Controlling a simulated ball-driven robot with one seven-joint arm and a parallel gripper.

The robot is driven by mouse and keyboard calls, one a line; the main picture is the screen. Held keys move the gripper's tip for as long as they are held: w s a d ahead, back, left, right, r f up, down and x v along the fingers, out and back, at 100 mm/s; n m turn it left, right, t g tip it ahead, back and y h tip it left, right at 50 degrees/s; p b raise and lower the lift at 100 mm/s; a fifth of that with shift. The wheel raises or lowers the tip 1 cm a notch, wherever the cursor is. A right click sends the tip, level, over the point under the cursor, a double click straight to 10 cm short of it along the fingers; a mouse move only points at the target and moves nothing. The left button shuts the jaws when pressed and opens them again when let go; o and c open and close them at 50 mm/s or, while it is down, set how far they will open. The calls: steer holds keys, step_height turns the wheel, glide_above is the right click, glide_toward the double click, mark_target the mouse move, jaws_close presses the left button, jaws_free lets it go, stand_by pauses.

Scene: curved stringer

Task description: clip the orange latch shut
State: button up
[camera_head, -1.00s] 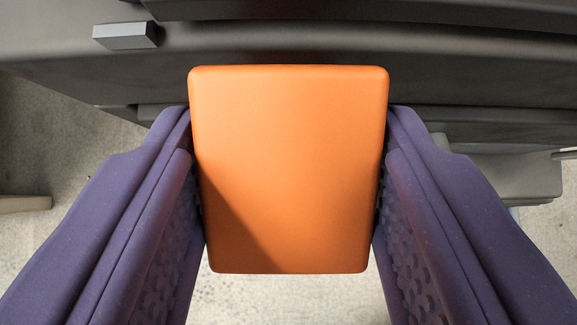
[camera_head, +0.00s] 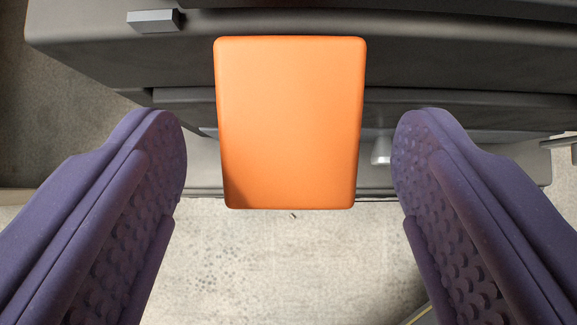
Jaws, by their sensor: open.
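The orange latch (camera_head: 289,125) shows as a flat, rounded orange plate at the upper middle of the view. Its top end lies in front of the dark grey stringer (camera_head: 450,60), and its lower end stands out over the pale floor. My gripper (camera_head: 290,150) is open, with one purple padded finger on each side of the latch. There is a clear gap between each finger and the latch, so neither touches it. How the latch joins the stringer is hidden behind the plate.
A small grey block (camera_head: 155,21) sits on the stringer at the upper left. A light metal peg (camera_head: 381,150) shows between the latch and the right finger. Pale speckled floor (camera_head: 290,265) lies open below.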

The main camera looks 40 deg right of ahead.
steer(key=p+v, duration=0.1)
steer(key=v, duration=0.4)
steer(key=shift+s+a+r+p, duration=0.1)
steer(key=shift+r+p, duration=0.05)
steer(key=shift+p, duration=0.15)
